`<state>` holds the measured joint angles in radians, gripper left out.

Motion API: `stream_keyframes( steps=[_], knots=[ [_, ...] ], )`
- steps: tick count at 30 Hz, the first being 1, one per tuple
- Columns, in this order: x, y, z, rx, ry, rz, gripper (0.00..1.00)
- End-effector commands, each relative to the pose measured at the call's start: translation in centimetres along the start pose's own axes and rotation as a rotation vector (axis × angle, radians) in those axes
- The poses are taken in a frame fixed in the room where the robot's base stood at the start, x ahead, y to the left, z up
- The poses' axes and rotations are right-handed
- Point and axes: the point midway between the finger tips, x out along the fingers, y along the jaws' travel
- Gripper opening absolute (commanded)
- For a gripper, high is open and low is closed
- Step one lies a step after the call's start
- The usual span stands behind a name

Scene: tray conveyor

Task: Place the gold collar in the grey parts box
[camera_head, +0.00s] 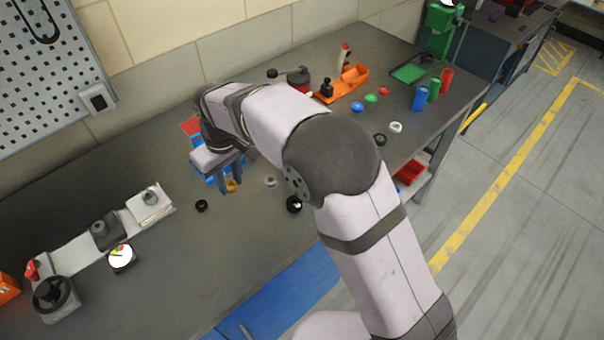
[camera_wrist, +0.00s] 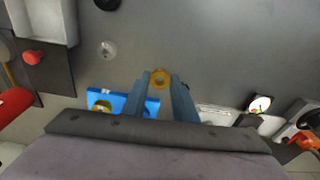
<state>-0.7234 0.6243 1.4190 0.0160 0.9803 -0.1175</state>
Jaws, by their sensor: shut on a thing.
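The gold collar (camera_wrist: 159,79) is a small ring held between the fingertips of my gripper (camera_wrist: 160,84) in the wrist view. In the head view the collar (camera_head: 232,186) shows at the tips of my gripper (camera_head: 229,187), which is shut on it above the dark bench. I cannot tell its exact height. A light grey open box (camera_wrist: 42,22), apparently the grey parts box, is cut off at the top left of the wrist view. My gripper is well apart from it. I cannot make it out in the head view, where my arm covers part of the bench.
A blue tray (camera_wrist: 122,102) with a yellowish part lies beside my gripper. A pale ring (camera_head: 270,181) and black rings (camera_head: 201,205) lie nearby. A gauge (camera_head: 121,257) and a fixture rail (camera_head: 78,250) stand at left. An orange holder (camera_head: 345,84) stands at the back.

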Motion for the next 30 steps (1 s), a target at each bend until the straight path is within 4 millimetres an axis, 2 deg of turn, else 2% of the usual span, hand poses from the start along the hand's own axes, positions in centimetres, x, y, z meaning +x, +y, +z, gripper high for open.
stream_keyframes(
  steps=[1, 9, 12, 15, 21, 30],
  knots=[
    [0.0, 2.9, 0.3, 0.057, 0.002, 0.007, 0.00],
    [-0.5, 15.4, 3.4, 0.306, 0.013, 0.035, 0.00],
    [-0.8, 18.8, 4.7, 0.373, 0.016, 0.043, 0.00],
    [-1.0, 21.3, 5.9, 0.417, 0.019, 0.048, 0.00],
    [-1.7, 24.3, 7.3, 0.445, 0.023, 0.052, 0.00],
    [-2.3, 23.6, 7.0, 0.288, 0.008, 0.031, 0.00]
  ],
)
